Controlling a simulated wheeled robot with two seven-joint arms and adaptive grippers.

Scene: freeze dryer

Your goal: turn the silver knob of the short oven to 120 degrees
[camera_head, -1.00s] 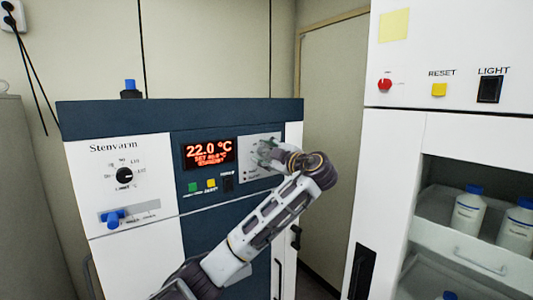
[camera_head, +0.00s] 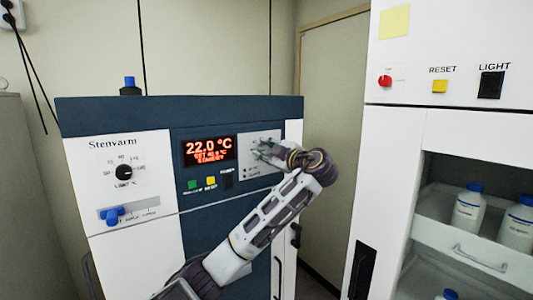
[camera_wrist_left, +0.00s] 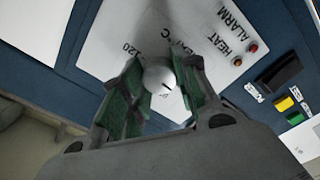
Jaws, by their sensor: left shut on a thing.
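The short oven (camera_head: 120,160) is white and dark blue, with a red display (camera_head: 208,151) reading 22.0 °C and a smaller set line below. The silver knob (camera_wrist_left: 160,77) is on the grey panel at the right of the oven's front, which also shows in the head view (camera_head: 259,139). My left gripper (camera_wrist_left: 158,90) is shut on the knob, with a green-padded finger on each side of it. A dark mark shows on the knob's face. A "120" label is printed near it at the upper left in the wrist view. My right gripper is out of view.
A black knob (camera_head: 123,172) and a blue handle (camera_head: 113,214) are at the oven's left. Green (camera_head: 192,185) and yellow (camera_head: 211,182) buttons sit under the display. A white cabinet (camera_head: 440,130) with bottles stands at the right.

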